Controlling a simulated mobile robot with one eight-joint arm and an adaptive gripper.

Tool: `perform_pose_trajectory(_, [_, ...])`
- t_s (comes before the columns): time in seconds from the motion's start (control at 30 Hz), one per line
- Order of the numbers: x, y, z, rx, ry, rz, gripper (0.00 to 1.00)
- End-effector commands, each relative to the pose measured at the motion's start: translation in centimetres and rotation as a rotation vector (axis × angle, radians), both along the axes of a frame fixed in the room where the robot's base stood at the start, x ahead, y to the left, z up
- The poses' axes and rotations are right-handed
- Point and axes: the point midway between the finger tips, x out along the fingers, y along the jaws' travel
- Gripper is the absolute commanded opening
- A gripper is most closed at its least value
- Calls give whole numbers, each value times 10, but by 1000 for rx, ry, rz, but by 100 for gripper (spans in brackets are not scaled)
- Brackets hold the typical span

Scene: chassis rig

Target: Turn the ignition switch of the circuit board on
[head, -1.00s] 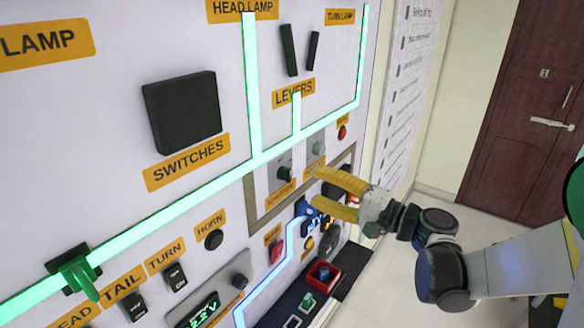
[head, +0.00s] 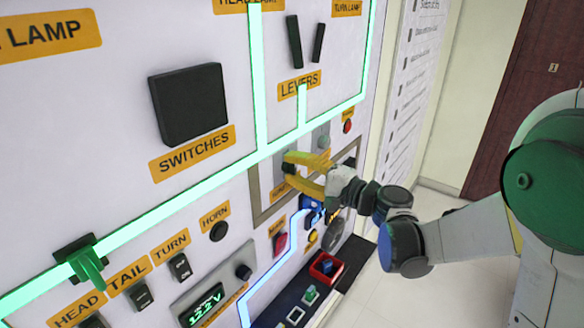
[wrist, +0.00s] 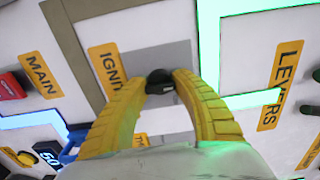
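The ignition switch is a small black knob on a grey plate; it shows in the head view (head: 288,168) and in the wrist view (wrist: 160,82). Its orange label (wrist: 115,74) is partly covered by a finger. My gripper (head: 284,168) has two yellow fingers and is at the board. In the wrist view its fingertips (wrist: 160,76) stand on both sides of the knob with hardly any gap. Whether they press on it I cannot tell. The knob's pointer position is not clear.
The circuit board (head: 120,120) carries glowing green strips and a blue one. A green lever (head: 88,265) is at the lower left. Free floor lies right.

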Motion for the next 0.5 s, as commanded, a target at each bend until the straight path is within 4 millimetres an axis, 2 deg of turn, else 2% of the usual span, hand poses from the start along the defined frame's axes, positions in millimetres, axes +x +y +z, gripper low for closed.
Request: perform_pose_trajectory(0.5, [-1, 0, -1, 61, 78, 0, 1])
